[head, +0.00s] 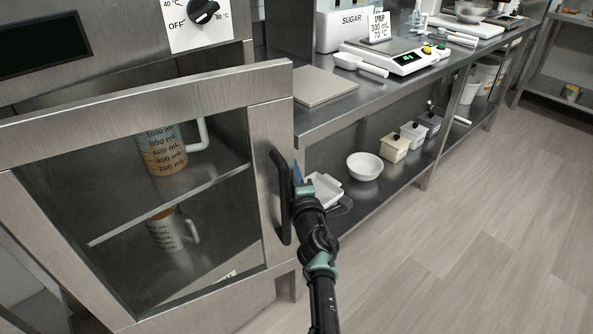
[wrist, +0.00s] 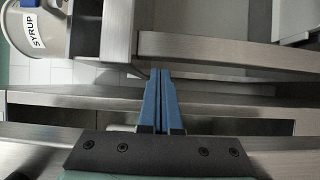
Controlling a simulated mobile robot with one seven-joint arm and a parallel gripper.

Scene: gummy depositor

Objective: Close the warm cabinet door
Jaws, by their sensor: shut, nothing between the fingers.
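The warm cabinet door (head: 272,94) is a steel frame around a glass pane. In the head view it fills the left side and stands out from the cabinet body (head: 130,66), so it looks partly open. Its dark vertical handle (head: 281,196) is on the right side of the frame. My gripper (head: 296,172) is just right of the handle, close to the door's right edge; I cannot tell whether it touches. In the wrist view its blue fingers (wrist: 158,98) are together and empty, with steel edges beyond them.
Measuring jugs (head: 163,152) (head: 172,230) show through the glass. A steel counter (head: 400,78) with a scale (head: 398,58) and a board (head: 318,86) runs right. Its lower shelf holds a white bowl (head: 365,166) and small containers. The floor (head: 480,220) at right is clear. A syrup pot (wrist: 36,32) shows in the wrist view.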

